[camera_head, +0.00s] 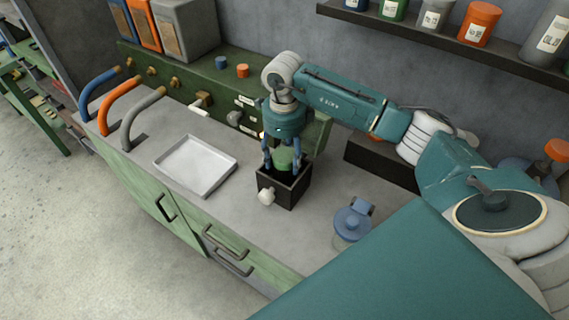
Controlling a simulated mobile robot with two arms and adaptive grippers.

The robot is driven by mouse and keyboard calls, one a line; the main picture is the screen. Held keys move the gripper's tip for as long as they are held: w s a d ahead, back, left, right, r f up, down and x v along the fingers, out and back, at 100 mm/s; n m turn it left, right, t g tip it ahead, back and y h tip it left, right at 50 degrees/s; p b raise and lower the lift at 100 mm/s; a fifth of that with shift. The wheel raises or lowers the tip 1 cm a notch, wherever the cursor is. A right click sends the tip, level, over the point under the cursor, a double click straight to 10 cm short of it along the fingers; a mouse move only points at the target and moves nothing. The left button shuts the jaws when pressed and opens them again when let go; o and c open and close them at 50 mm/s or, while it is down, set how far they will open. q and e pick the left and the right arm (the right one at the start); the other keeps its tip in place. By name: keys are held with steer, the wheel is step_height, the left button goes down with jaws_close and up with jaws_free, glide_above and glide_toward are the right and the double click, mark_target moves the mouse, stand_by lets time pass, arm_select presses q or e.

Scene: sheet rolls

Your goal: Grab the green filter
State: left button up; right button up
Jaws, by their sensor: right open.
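The green filter (284,157) is a small green cylinder standing in the open top of a black square box (291,195) on the grey counter. My right gripper (282,166) points down from above. Its blue fingers are open, on either side of the filter, and reach down to the box rim. I cannot tell whether they touch the filter. The filter's lower part is hidden inside the box. My left gripper is not in view.
A white knob (266,197) sticks out of the box's front. An empty white tray (196,166) lies to the left. A blue-lidded jar (352,221) stands to the right. Blue, orange and grey curved handles (119,93) rise at the counter's left end. A green panel (210,80) runs behind.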

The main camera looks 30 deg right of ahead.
steer(key=shift+f, duration=0.8)
steer(key=shift+w, duration=0.1)
steer(key=c, duration=1.1)
steer(key=shift+r, duration=0.1)
